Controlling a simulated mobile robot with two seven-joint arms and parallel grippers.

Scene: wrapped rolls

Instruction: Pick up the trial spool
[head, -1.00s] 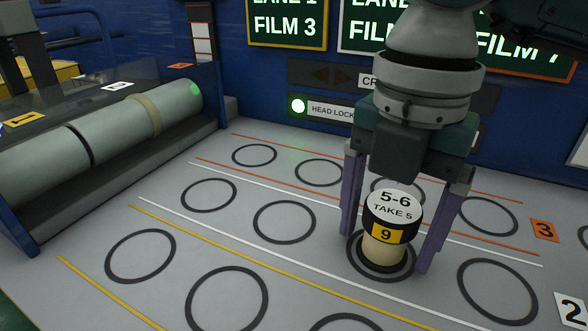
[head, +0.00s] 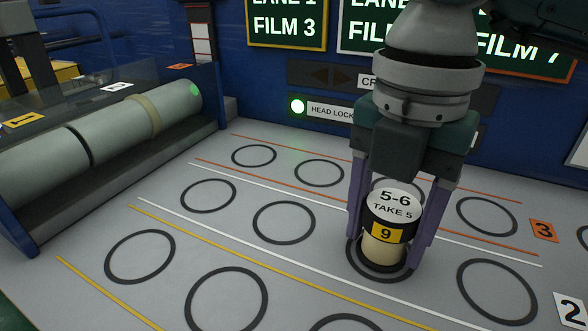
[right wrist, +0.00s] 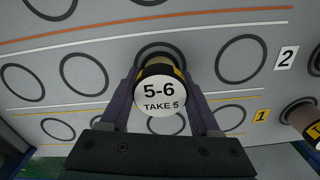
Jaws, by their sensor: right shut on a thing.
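The trial spool (head: 384,248) is a small upright cream cylinder with a black band, a yellow "9" label and a white top reading "5-6 TAKE 5". It stands within a dark ring on the grey deck. My right gripper (head: 388,250) comes down over it from above, its purple fingers shut on the spool's two sides. The spool's white top also shows in the right wrist view (right wrist: 158,94), between the fingers of my right gripper (right wrist: 160,100). My left gripper is not in view.
The grey deck (head: 330,270) carries several empty dark rings between orange, white and yellow lines. Wrapped rolls (head: 110,140) lie in a blue-sided cradle at left. A blue wall with green signs (head: 285,25) stands behind. Another spool (right wrist: 310,118) shows at the right wrist view's right edge.

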